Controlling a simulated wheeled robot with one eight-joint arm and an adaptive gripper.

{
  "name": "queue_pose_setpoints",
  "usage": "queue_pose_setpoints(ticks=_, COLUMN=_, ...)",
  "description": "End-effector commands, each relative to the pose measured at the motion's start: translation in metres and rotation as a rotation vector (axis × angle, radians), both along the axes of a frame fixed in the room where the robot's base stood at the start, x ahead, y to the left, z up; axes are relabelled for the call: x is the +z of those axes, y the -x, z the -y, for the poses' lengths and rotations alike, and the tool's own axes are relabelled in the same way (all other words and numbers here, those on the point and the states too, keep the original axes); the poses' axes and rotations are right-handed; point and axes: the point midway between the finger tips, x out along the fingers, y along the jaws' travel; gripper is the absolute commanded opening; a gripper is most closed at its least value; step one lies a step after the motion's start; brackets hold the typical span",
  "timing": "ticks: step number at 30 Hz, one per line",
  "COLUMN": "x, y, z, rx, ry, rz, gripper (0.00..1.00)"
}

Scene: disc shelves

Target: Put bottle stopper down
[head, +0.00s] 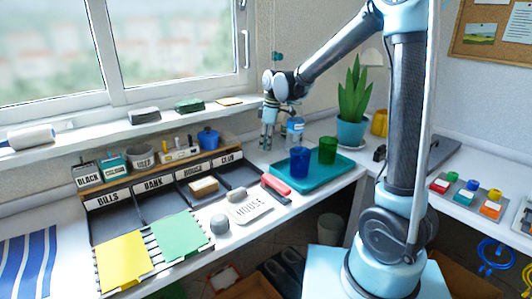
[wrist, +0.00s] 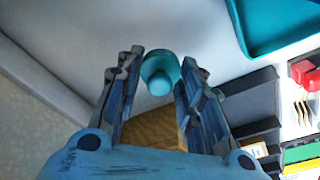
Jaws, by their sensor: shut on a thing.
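My gripper (head: 267,146) hangs pointing down over the back of the table, left of a clear blue bottle (head: 295,131). In the wrist view, its two fingers are closed on a small teal bottle stopper (wrist: 160,72) near their tips. The stopper has a round wide part and a narrower lighter end. Pale surface shows around it in the wrist view. In the head view I cannot make out the stopper between the fingers. I cannot tell whether it touches the surface below.
A teal tray (head: 331,170) holds a blue cup (head: 299,162) and a green cup (head: 327,150), right of my gripper. A labelled sorter (head: 160,183) stands to the left. A potted plant (head: 351,133) stands behind the tray. The window sill (head: 100,131) runs along the back.

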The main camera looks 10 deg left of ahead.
Motion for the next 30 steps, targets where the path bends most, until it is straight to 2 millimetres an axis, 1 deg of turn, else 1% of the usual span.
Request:
queue_pose_setpoints(ticks=7, x=-0.029, y=0.0, z=0.0, rx=0.0, ry=0.0, rz=0.0, gripper=0.25)
queue_pose_setpoints(ticks=10, x=-0.038, y=0.0, z=0.0, rx=0.0, ry=0.0, rz=0.0, gripper=0.25)
queue_pose_setpoints(ticks=13, x=-0.042, y=0.0, z=0.0, rx=0.0, ry=0.0, rz=0.0, gripper=0.25)
queue_pose_setpoints(ticks=22, x=-0.043, y=0.0, z=0.0, rx=0.0, ry=0.0, rz=0.0, gripper=0.25)
queue_pose_setpoints(ticks=23, x=-0.043, y=0.0, z=0.0, rx=0.0, ry=0.0, rz=0.0, gripper=0.37)
queue_pose_setpoints(ticks=24, x=-0.043, y=0.0, z=0.0, rx=0.0, ry=0.0, rz=0.0, gripper=0.46)
queue_pose_setpoints(ticks=25, x=-0.043, y=0.0, z=0.0, rx=0.0, ry=0.0, rz=0.0, gripper=0.53)
queue_pose_setpoints(ticks=26, x=-0.043, y=0.0, z=0.0, rx=0.0, ry=0.0, rz=0.0, gripper=0.55)
queue_pose_setpoints(ticks=30, x=-0.043, y=0.0, z=0.0, rx=0.001, ry=0.0, rz=0.0, gripper=0.55)
